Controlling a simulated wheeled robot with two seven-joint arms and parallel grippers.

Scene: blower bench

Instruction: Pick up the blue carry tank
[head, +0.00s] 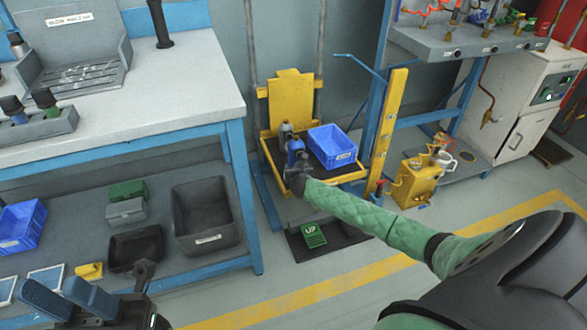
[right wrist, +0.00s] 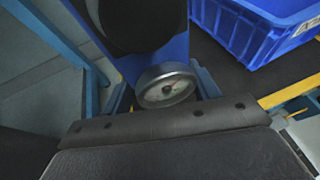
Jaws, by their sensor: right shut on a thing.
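The blue carry tank (head: 295,146) stands at the left of the yellow lift's platform, with a grey top. In the right wrist view its blue body (right wrist: 168,55) fills the top middle, with a round gauge (right wrist: 165,86) in front and a dark part above. My right gripper (head: 297,168) is at the tank and shut on it; its fingers are mostly hidden in the head view. I cannot tell whether the tank is clear of the platform. My left gripper (head: 58,290) is empty at the lower left, its blue fingers apart.
A blue crate (head: 333,147) sits right beside the tank, on the platform (head: 345,178). A yellow post (head: 386,125) stands at its right. The workbench (head: 170,105) is on the left, with bins on its lower shelf. A yellow can (head: 413,180) stands farther right.

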